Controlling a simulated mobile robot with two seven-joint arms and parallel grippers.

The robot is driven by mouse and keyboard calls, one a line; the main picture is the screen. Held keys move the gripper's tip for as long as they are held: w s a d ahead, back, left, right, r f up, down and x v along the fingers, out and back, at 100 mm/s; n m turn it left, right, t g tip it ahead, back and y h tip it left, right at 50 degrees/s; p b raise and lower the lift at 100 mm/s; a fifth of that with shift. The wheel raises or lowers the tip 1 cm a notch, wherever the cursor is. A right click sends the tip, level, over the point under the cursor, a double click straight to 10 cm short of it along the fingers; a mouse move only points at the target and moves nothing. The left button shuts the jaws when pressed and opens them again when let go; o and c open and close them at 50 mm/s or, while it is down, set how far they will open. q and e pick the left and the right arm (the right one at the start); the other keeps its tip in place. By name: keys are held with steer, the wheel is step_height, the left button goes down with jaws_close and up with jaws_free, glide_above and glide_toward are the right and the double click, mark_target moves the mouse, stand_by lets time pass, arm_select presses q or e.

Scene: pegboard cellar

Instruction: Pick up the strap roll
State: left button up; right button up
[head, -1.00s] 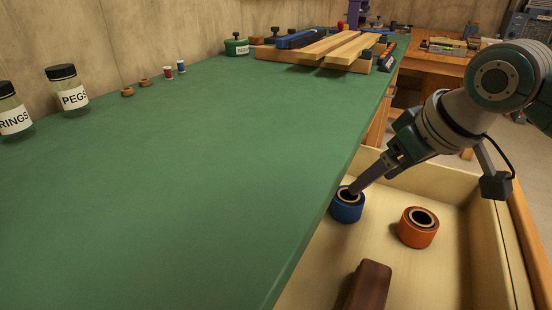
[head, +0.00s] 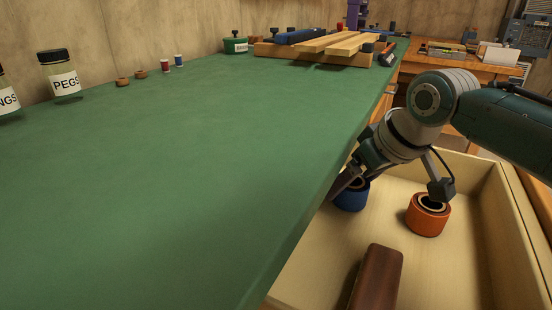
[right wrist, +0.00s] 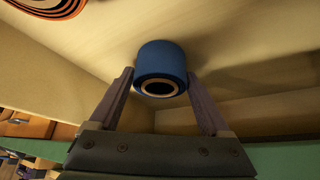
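A blue roll (head: 352,197) with a pale core stands in the open drawer, close to the green worktop's edge. An orange roll (head: 428,215) stands to its right; the frames do not settle which one is the strap roll. My right gripper (head: 346,185) is at the blue roll and partly covers it in the head view. In the right wrist view, the right gripper (right wrist: 160,74) is open, with one finger on each side of the blue roll (right wrist: 165,62); contact is not clear. The orange roll's spiral end (right wrist: 50,8) shows at upper left. My left gripper is not in view.
The drawer (head: 480,243) also holds a dark brown block (head: 376,278) at the front. The green worktop (head: 180,180) overhangs the drawer's left side and is mostly bare. Jars, spools and wooden boards (head: 330,43) stand along its back.

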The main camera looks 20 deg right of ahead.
steer(key=c, duration=1)
steer(key=shift+r, duration=0.1)
